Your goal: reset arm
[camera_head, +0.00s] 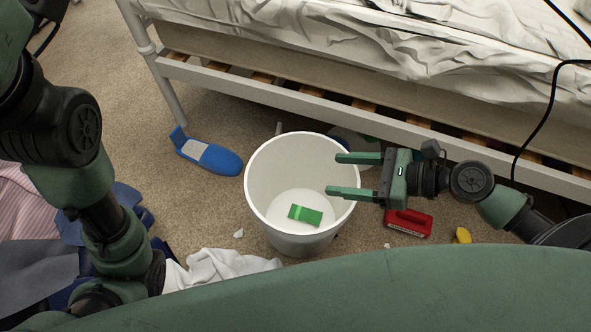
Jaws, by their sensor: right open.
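My right gripper (345,175) is open and empty. Its two green fingers point left over the right rim of a white bin (262,215). A green box-like item (305,215) with a lighter stripe lies on the bottom of the bin, apart from the fingers. My left arm comes down the left side of the picture. Its gripper is not visible.
A bed with a white frame (230,82) stands behind the bin. A blue object (208,156) lies left of the bin, and a red object (409,222) and a yellow one (463,235) lie to its right. White cloth (215,268) and dark blue clothing lie front left.

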